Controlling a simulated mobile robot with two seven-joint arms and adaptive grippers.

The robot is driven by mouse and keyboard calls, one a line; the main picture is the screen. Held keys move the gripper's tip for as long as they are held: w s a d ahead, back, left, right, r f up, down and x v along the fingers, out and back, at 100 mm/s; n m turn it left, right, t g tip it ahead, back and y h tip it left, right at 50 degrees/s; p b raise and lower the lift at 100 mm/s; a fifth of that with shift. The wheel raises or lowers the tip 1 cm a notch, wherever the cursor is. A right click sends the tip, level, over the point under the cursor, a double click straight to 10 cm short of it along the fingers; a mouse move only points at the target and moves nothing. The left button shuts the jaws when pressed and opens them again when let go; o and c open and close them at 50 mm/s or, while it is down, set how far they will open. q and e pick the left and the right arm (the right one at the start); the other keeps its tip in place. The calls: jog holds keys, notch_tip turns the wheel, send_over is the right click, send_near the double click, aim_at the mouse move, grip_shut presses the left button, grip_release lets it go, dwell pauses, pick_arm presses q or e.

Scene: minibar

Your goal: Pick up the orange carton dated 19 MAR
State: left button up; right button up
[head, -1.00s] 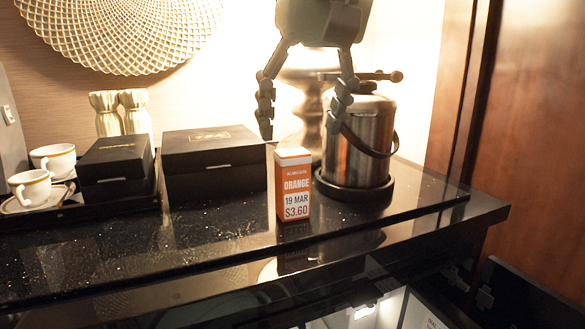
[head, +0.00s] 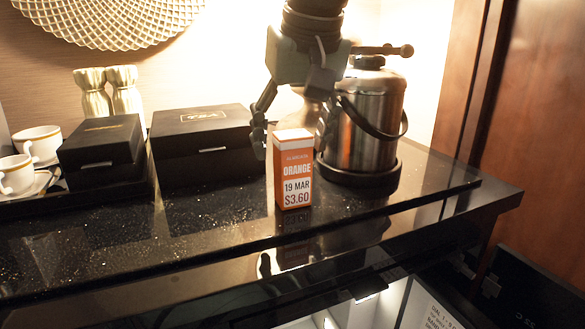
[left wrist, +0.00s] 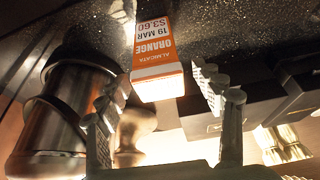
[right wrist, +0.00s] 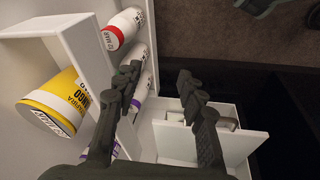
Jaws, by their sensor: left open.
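The orange carton (head: 294,175) stands upright on the black counter, with a white top and a label reading ORANGE, 19 MAR, $3.60. My left gripper (head: 294,148) is open just behind the carton, its fingers showing to either side of the carton's upper part. In the left wrist view the carton (left wrist: 155,58) appears upside down between the two open fingers (left wrist: 165,100), apart from both. My right gripper (right wrist: 158,85) is open and empty, over a white compartment with cans; it is not in the head view.
A steel ice bucket (head: 368,125) stands close to the right of the carton on a black tray. Black boxes (head: 205,150) and white cups (head: 38,145) are to the left. A yellow mango can (right wrist: 58,102) lies in the white compartment (right wrist: 45,28). The counter front is clear.

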pick_arm(q)
jog(key=shift+c, duration=0.4)
jog(key=c, duration=1.3)
jog(key=shift+c, duration=0.2)
jog(key=shift+r, duration=0.1)
